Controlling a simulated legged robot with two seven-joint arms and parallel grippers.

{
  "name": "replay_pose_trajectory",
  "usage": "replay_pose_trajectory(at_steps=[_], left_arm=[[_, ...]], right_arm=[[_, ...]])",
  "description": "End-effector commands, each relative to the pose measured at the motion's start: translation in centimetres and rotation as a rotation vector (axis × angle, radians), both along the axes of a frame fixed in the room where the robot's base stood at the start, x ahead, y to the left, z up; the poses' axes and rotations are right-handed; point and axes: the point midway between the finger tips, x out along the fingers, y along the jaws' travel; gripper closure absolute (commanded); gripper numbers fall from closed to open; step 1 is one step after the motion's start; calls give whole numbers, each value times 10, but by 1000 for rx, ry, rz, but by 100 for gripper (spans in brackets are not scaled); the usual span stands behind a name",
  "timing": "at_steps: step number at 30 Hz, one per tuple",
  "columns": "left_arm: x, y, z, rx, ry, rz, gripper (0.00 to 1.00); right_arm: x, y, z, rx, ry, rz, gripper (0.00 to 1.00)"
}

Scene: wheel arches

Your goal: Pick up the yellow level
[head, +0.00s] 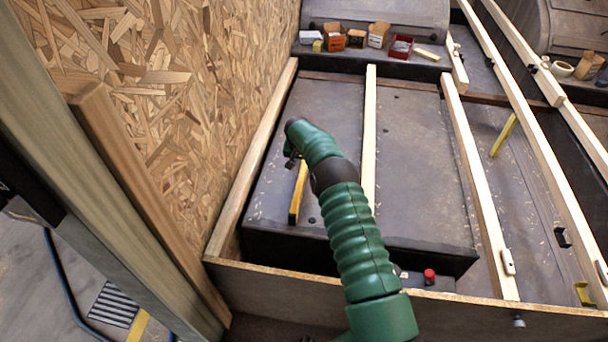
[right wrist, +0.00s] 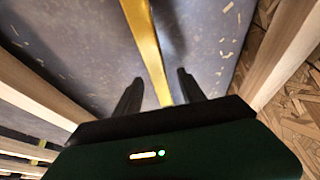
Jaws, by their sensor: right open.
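The yellow level (head: 298,192) lies on the dark wheel-arch panel, left of the middle wooden batten. My right gripper (head: 291,158) is just above its far end in the head view, partly hidden by its own green arm. In the right wrist view the level (right wrist: 147,45) runs away from the camera, lined up between the two black fingers of my right gripper (right wrist: 160,85). The fingers are apart, with nothing held. I cannot tell how high they are above the level. My left gripper is not in view.
Wooden battens (head: 370,130) cross the panel, and a chipboard wall (head: 170,90) rises at the left. Small boxes (head: 357,38) stand at the back. Another yellow bar (head: 503,135) lies right. A red-capped item (head: 429,276) sits near the front edge.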

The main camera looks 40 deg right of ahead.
Motion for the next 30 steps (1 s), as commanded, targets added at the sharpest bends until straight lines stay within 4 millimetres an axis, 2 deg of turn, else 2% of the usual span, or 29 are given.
replay_pose_trajectory(at_steps=[1, 4, 14, 24, 30], left_arm=[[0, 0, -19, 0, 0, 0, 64], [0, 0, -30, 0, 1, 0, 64], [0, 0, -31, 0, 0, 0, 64], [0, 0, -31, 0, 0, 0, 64], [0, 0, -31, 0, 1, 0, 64]], right_arm=[[-1, -2, -22, 1, 2, 0, 53], [3, -6, -36, 1, 1, 0, 53], [5, -9, -37, -1, 1, 1, 54], [5, -9, -38, 1, 1, 1, 99], [5, -9, -38, 1, 1, 1, 100]])
